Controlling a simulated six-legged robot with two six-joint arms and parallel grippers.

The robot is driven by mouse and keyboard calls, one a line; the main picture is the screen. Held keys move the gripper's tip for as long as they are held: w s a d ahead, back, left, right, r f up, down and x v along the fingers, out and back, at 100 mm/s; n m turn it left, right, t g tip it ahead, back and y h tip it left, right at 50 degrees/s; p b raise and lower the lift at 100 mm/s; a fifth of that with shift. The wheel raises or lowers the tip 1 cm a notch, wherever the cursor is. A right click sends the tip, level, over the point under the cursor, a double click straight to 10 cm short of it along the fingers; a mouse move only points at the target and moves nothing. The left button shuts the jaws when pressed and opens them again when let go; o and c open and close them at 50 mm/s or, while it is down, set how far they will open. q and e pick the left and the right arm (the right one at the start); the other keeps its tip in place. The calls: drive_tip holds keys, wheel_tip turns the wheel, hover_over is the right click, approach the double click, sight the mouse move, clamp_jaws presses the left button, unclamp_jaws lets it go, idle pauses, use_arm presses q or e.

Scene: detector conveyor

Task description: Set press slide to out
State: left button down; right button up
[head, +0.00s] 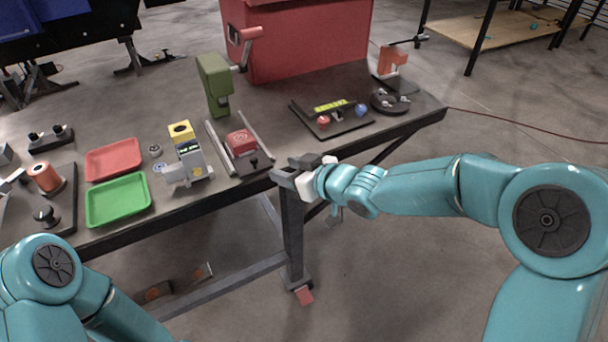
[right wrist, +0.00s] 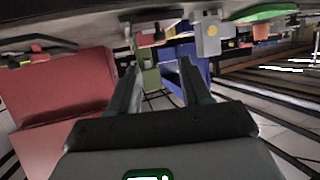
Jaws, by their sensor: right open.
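The press slide, a dark plate with a red block (head: 241,141) and a black knob (head: 254,163), sits between the rails, clear of the press body. My right gripper (head: 286,172) is open and empty at the front edge, right of the slide and apart from it. Its fingers (right wrist: 158,78) also show in the right wrist view. My left gripper is out of view; only its arm shows.
A grey and yellow device (head: 190,162), a red tray (head: 113,158) and a green tray (head: 118,200) are left of the slide. A black fixture (head: 345,122) and round plate (head: 390,102) are at right. A large red box (head: 300,40) stands behind.

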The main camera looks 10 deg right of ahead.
drive_tip(key=v, duration=0.5)
drive_tip(key=shift+s+d+r, duration=0.1)
drive_tip(key=shift+s, duration=0.1)
drive_tip(key=s+d+f+m+g+h, duration=0.1)
drive_tip(key=s+f+m+g, duration=0.15)
drive_tip(key=f, duration=0.85)
drive_tip(key=s+f+m+g+h, duration=0.15)
drive_tip(key=s+f, duration=0.25)
drive_tip(key=f, duration=0.7)
drive_tip(key=s+f+m+g, duration=0.2)
drive_tip(key=s+f, duration=0.4)
drive_tip(key=s, duration=0.3)
drive_tip(key=s+d+f+m+g+h, duration=0.1)
drive_tip(key=s+f+m+g, duration=0.2)
drive_tip(key=s+f, duration=0.3)
drive_tip(key=s+g, duration=0.1)
drive_tip(key=s, duration=0.3)
drive_tip(key=shift+f, duration=0.2)
